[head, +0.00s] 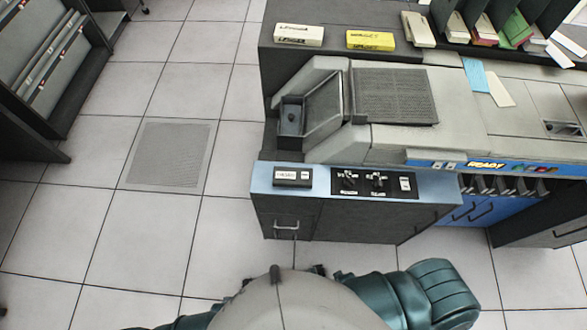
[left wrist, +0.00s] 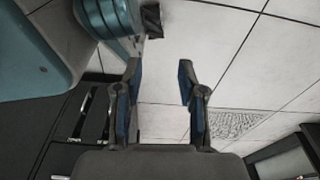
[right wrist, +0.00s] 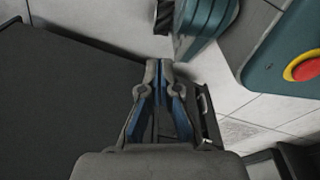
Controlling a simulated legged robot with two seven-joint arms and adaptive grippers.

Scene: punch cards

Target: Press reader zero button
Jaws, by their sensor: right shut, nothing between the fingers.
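The card reader machine (head: 400,140), grey with a blue strip, stands on the right half of the head view. Its strip holds pale buttons, a lit yellow READY label (head: 487,164) and small coloured keys (head: 525,168). A black switch panel (head: 375,184) with knobs and a pale switch (head: 405,184) lies on the blue front ledge. I cannot read which button is the reader zero one. My left gripper (left wrist: 159,80) is open and empty in the left wrist view. My right gripper (right wrist: 159,72) is shut and empty in the right wrist view. Neither gripper shows in the head view.
A small dark labelled box (head: 292,177) sits on the ledge's left end. A dark rack (head: 45,75) stands far left; tiled floor between is clear.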

